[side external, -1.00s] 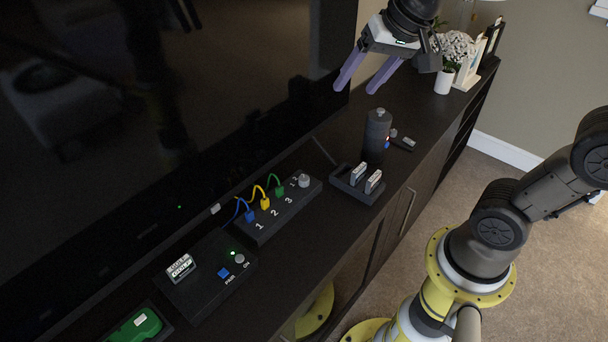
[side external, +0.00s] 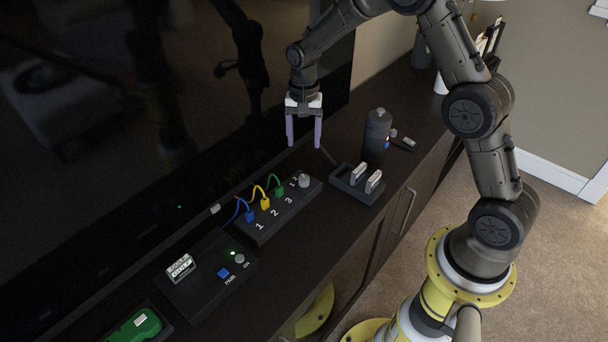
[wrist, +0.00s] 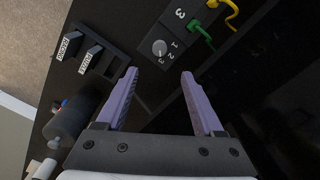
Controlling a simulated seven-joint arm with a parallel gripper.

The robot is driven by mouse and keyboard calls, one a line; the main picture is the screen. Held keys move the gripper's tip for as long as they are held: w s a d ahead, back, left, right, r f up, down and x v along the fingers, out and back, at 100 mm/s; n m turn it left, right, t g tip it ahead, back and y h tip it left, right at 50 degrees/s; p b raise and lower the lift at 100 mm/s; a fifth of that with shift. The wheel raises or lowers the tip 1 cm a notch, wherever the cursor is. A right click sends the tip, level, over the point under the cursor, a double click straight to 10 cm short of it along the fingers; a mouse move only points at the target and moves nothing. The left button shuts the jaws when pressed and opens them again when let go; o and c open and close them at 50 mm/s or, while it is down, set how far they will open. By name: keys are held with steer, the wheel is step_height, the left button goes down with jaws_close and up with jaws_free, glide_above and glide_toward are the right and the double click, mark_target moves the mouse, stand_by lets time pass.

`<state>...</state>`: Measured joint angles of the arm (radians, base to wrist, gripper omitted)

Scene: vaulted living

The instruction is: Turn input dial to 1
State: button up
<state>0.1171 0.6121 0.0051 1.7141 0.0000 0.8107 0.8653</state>
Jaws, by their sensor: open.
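The input dial (side external: 304,181) is a small light grey knob at the right end of a dark switch box (side external: 270,226). In the wrist view the dial (wrist: 159,47) has the numbers 1, 2 and 3 beside it; its pointer setting is too small to tell. My gripper (side external: 303,146) is open and empty, fingers pointing down, above the dial and apart from it. In the wrist view the purple fingers of my gripper (wrist: 160,76) are spread wide, with the dial beyond the tips and between them.
Blue, yellow (side external: 265,203) and green plugs with cables sit on the box. A holder with two cartridges (side external: 354,187) and a dark cylinder (side external: 377,132) stand to the right. A console with a cartridge (side external: 205,272) is at the left. The television screen (side external: 130,110) stands close behind.

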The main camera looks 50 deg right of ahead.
mark_target(304, 178)
step_height(304, 178, down, 13)
steer(key=shift+f, duration=0.2)
stand_by(0.3)
jaws_close()
